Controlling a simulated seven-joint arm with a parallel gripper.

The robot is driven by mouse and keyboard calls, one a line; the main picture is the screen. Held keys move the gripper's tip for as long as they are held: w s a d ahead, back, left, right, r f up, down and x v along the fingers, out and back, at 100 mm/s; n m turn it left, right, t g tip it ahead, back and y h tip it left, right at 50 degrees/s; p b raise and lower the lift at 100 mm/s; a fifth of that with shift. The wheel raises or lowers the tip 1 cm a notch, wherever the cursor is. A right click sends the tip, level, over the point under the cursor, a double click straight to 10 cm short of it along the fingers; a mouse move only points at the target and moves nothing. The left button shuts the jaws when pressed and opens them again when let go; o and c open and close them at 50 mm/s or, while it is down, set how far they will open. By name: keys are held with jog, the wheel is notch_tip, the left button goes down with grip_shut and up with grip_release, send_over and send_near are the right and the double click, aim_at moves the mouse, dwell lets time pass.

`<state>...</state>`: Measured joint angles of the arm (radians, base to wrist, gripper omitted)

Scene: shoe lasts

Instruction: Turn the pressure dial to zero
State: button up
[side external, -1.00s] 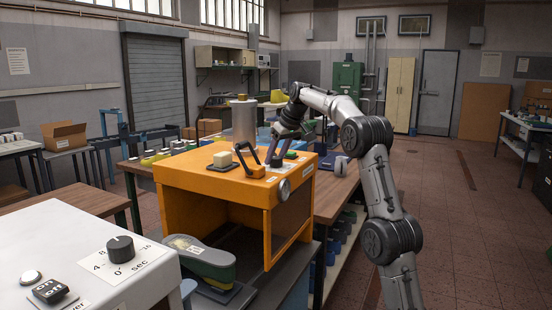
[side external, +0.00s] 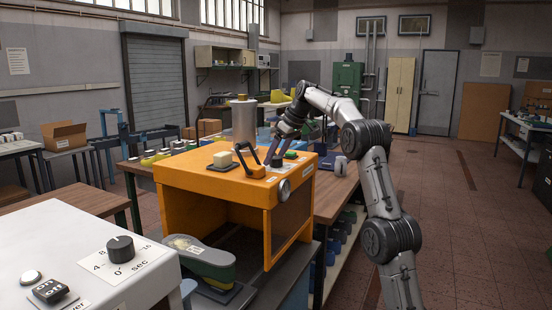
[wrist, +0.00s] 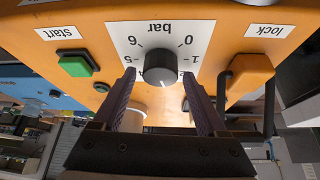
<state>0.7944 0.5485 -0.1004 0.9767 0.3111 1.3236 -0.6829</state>
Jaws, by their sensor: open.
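The pressure dial (wrist: 160,68) is a dark round knob on a white plate marked "bar", seen upside down in the wrist view. Its scale shows 0 at upper right and 6 at upper left. A pale pointer line on the knob faces down in the picture, away from the 0. My gripper (wrist: 159,76) is open, with one finger on each side of the dial; contact cannot be told. The fingers hide part of the scale. In the side view, my gripper (side external: 273,149) is over the top of the orange machine (side external: 212,178), at the dial (side external: 276,162).
A green start button (wrist: 75,64) is left of the dial in the wrist view. An orange lock block (wrist: 250,72) with a black handle is close on the right. A cream block (side external: 222,159) sits on the machine top. A white machine (side external: 62,235) with a "sec" knob stands in front.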

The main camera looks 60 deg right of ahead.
aim_at(279, 157)
jog(key=shift+r, duration=2.45)
jog(key=m, duration=0.1)
jog(key=d+m, duration=0.1)
jog(key=shift+s+f+m+g, duration=0.25)
jog(key=shift+f+m+g, duration=0.05)
jog(key=shift+s+d+m+h, duration=0.15)
jog(key=shift+s+m+h, duration=0.2)
jog(key=shift+m, duration=0.35)
jog(key=shift+s+m+g+h, duration=0.25)
jog(key=shift+m+g+h, duration=0.15)
jog(key=shift+m, duration=0.4)
jog(key=shift+s+a+r+m+h, duration=0.2)
jog(key=shift+s+a+m+h, duration=0.05)
jog(key=shift+m, duration=0.45)
jog(key=a+r+m+h, duration=0.1)
jog(key=a+r+h, duration=0.1)
jog(key=a+r, duration=0.15)
jog(key=shift+g, duration=0.3)
jog(key=shift+s+a+f+x, duration=0.1)
jog(key=shift+a+x, duration=0.05)
jog(key=shift+x, duration=1.35)
jog(key=shift+s+a+f+x, duration=0.1)
jog(key=shift+a+x, duration=0.05)
jog(key=shift+x, duration=1.35)
jog(key=shift+s+a+f+x, duration=0.1)
jog(key=shift+a+f+x, duration=0.05)
jog(key=shift+x, duration=1.35)
